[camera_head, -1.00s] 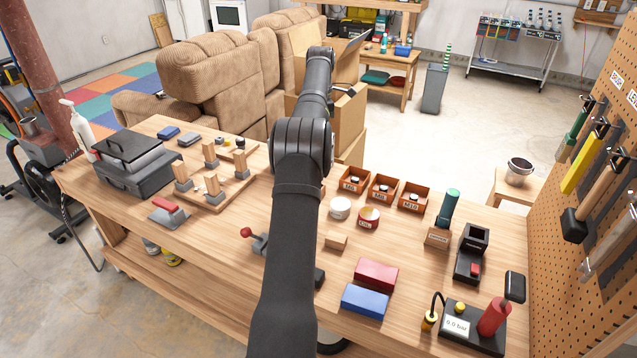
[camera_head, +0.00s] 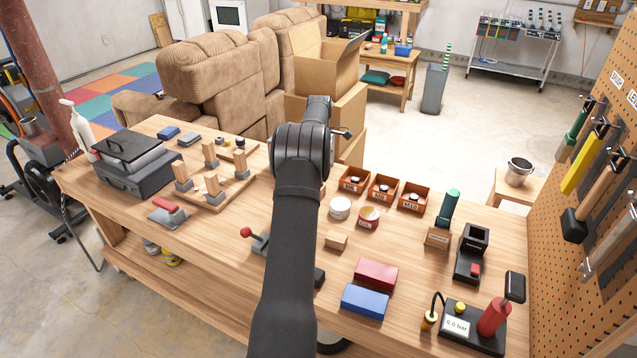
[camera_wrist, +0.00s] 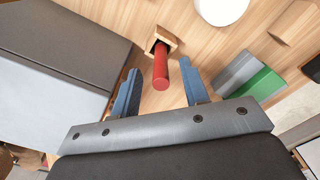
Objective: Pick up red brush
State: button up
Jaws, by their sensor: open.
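In the wrist view a red cylindrical handle (camera_wrist: 160,68), which looks like the red brush, rises from a square opening in a small wooden block (camera_wrist: 156,40). My gripper (camera_wrist: 159,75) has its two blue-grey fingers apart, one on each side of the red handle in this view. They do not appear closed on it, and the depth gap is hard to tell. In the head view my arm covers this spot, so the gripper and the red handle are hidden there.
A green and grey block (camera_wrist: 250,78) lies right of the fingers; a large grey panel (camera_wrist: 60,50) is at left. On the bench are a dark case (camera_head: 135,170), wooden pegs, labelled orange bins (camera_head: 383,187), a red block (camera_head: 376,273) and a blue block (camera_head: 365,301).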

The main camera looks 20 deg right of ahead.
notch_tip(320, 180, down, 4)
jog(key=shift+a+r, duration=0.1)
jog(key=shift+r, duration=0.15)
grip_shut()
notch_tip(320, 180, up, 10)
jog(key=shift+r, duration=0.1)
dwell(0.4)
